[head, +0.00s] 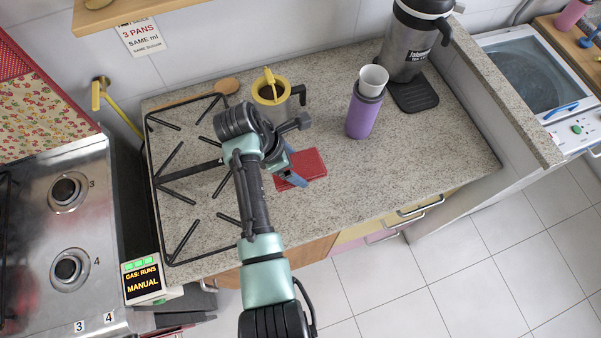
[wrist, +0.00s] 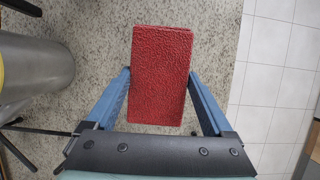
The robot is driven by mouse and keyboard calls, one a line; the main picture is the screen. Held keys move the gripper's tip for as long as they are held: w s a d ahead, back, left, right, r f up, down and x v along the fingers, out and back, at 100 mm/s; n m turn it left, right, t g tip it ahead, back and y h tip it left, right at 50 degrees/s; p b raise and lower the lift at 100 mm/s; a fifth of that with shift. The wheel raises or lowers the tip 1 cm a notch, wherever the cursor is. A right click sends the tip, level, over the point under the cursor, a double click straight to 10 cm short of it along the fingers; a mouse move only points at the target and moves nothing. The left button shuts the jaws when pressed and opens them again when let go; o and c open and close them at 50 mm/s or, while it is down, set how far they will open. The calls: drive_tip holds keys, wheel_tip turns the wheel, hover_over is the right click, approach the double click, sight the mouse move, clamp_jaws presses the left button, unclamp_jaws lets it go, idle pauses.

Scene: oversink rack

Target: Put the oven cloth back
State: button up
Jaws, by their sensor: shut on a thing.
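The oven cloth, a red textured folded rectangle (head: 312,163), is at the middle of the speckled counter. It also shows in the wrist view (wrist: 161,58), between the two blue fingers. My gripper (wrist: 158,82) is shut on it, one finger along each long side near its lower half. In the head view my gripper (head: 292,170) is at the left part of the cloth, and my arm hides some of it. Whether the cloth touches the counter or is slightly raised cannot be told.
A yellow-topped metal pot (head: 270,94) stands just behind my gripper. A purple bottle (head: 364,112) with a white cup and a large flask (head: 407,45) stand to the right. A black pan grate (head: 165,180) lies left. A yellow rail (head: 122,117) is on the wall. The front right counter is clear.

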drive_tip(key=shift+f, duration=2.85)
drive_tip(key=shift+f, duration=0.1)
